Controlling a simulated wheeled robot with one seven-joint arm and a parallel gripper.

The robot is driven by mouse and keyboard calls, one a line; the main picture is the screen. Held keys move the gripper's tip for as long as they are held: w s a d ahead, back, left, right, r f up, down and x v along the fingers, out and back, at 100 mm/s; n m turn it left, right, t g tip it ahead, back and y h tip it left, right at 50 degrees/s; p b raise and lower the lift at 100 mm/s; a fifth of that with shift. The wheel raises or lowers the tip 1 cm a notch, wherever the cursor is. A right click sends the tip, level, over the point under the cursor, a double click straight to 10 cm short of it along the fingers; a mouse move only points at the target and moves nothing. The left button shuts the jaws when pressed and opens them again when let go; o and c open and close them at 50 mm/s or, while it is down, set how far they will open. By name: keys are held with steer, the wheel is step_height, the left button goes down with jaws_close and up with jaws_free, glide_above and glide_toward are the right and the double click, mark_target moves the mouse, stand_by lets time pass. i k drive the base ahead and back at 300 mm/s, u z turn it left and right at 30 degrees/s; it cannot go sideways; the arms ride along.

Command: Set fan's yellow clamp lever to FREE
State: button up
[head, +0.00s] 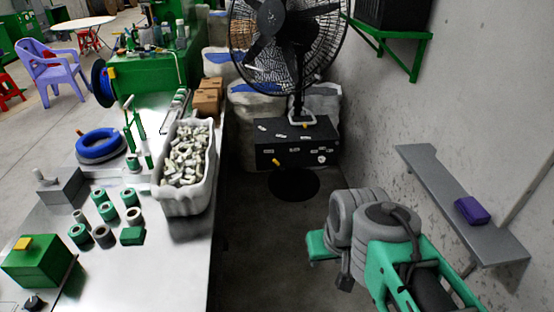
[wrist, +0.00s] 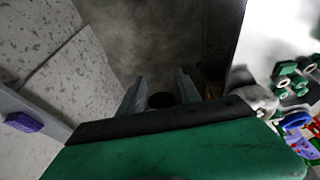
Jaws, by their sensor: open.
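The black fan (head: 268,22) stands at the back of the aisle in the head view, above a black box (head: 325,145) with white labels. A small yellow lever-like part (head: 279,162) shows at the box's front left. Another small yellow part (head: 305,125) shows by the fan's pale foot. I cannot tell which is the clamp lever, nor read any FREE marking. In the wrist view my gripper (wrist: 160,88) is open, its two grey fingers apart and nothing seen between them. My arm is at the lower right of the head view, well short of the fan.
A steel bench (head: 180,265) on the left carries a grey bin (head: 185,205), green spools and a blue cable coil (head: 100,145). White sacks (head: 250,105) stand behind the box. A wall shelf (head: 440,185) with a purple block (head: 472,210) juts out right.

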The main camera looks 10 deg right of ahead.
mark_target(282, 166)
steer(key=z, duration=0.4)
steer(key=i, duration=2.4)
steer(key=u, duration=3.1)
